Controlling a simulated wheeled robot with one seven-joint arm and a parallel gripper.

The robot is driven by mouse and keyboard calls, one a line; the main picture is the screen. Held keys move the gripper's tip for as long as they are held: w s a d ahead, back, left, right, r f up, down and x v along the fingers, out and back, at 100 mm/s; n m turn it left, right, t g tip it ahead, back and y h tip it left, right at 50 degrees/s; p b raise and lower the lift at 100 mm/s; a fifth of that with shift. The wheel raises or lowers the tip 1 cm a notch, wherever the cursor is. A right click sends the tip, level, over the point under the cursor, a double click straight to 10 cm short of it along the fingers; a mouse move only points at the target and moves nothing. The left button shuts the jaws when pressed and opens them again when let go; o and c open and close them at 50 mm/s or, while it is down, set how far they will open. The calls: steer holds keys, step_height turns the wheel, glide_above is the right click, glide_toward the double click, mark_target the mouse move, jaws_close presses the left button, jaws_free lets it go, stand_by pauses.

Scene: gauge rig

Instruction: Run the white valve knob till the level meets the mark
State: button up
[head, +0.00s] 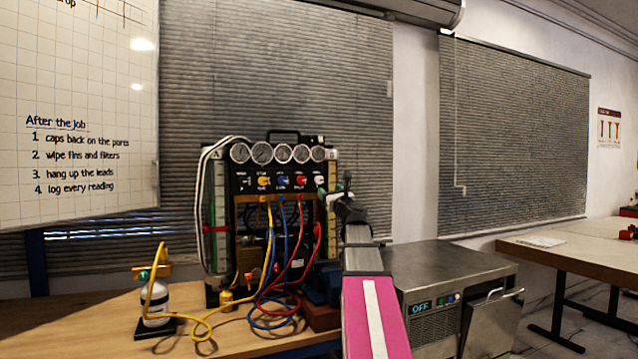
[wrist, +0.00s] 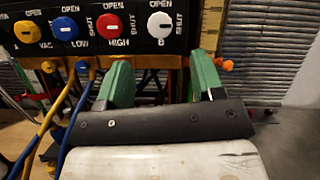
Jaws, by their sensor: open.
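The white valve knob (wrist: 160,25), labelled B, is the rightmost in the knob row on the black panel (head: 270,180). It also shows in the head view (head: 319,180). Its dark pointer bar lies roughly level. My gripper (wrist: 162,75) has two green fingers spread apart with nothing between them. The fingers are below the knob in the wrist view and appear apart from it. In the head view my gripper (head: 339,190) is at the panel's right edge. A yellow scale (wrist: 212,28) stands right of the knob. I cannot make out the level or mark.
Red (wrist: 110,28), blue (wrist: 65,28) and yellow (wrist: 27,31) knobs sit to the left. Coloured hoses (head: 270,270) hang below the panel. A small cylinder (head: 156,303) stands left on the bench. A steel unit (head: 440,280) stands right.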

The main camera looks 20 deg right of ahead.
mark_target(320, 181)
steer(key=x, duration=0.9)
steer(key=shift+w+r, duration=0.1)
steer(key=c, duration=0.9)
